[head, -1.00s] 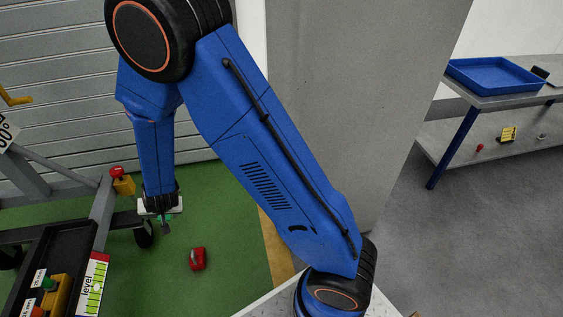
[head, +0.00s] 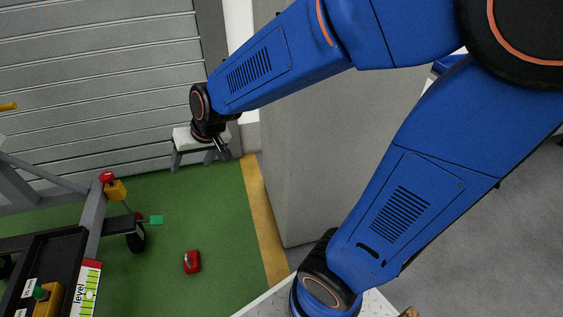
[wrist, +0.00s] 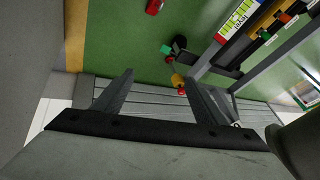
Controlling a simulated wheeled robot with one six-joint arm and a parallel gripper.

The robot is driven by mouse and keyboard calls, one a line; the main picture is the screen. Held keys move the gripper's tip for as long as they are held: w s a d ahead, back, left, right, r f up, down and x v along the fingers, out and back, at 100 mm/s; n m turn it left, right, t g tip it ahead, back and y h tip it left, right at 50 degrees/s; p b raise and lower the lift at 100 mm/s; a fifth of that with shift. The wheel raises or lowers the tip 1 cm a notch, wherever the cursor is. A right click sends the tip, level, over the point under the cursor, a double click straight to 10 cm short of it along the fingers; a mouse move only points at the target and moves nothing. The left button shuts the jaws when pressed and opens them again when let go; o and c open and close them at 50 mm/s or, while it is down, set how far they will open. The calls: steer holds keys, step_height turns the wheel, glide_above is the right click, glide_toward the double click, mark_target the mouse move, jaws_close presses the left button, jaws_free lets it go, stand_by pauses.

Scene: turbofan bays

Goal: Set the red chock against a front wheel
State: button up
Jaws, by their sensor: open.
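The red chock (head: 192,261) lies on the green floor, to the right of the cart's dark wheel (head: 137,236) and apart from it. It also shows at the top edge of the wrist view (wrist: 154,6). A green tab (head: 156,220) sticks out beside the wheel; in the wrist view the tab (wrist: 166,49) sits next to the dark wheel (wrist: 180,43). My gripper (head: 194,162) is open and empty, held up in front of the grey shutter, away from the chock. Its two spread fingers (wrist: 158,78) show in the wrist view with nothing between them.
The grey cart frame (head: 92,210) with a yellow and red knob (head: 115,188) and a black tray (head: 48,260) stands at left. A grey pillar (head: 320,130) stands at right, beyond a yellow floor line (head: 262,215). The green floor around the chock is clear.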

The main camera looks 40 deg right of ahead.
steer(key=s+d+r+h, duration=0.1)
steer(key=s+d+r, duration=0.2)
steer(key=s+d, duration=0.4)
steer(key=s+d+r+h, duration=0.2)
steer(key=s+d+r, duration=0.2)
steer(key=s+d, duration=0.4)
steer(key=shift+s+d+r+n, duration=0.2)
steer(key=shift+s+d+n, duration=0.1)
steer(key=shift+s, duration=2.45)
steer(key=shift+c, duration=0.2)
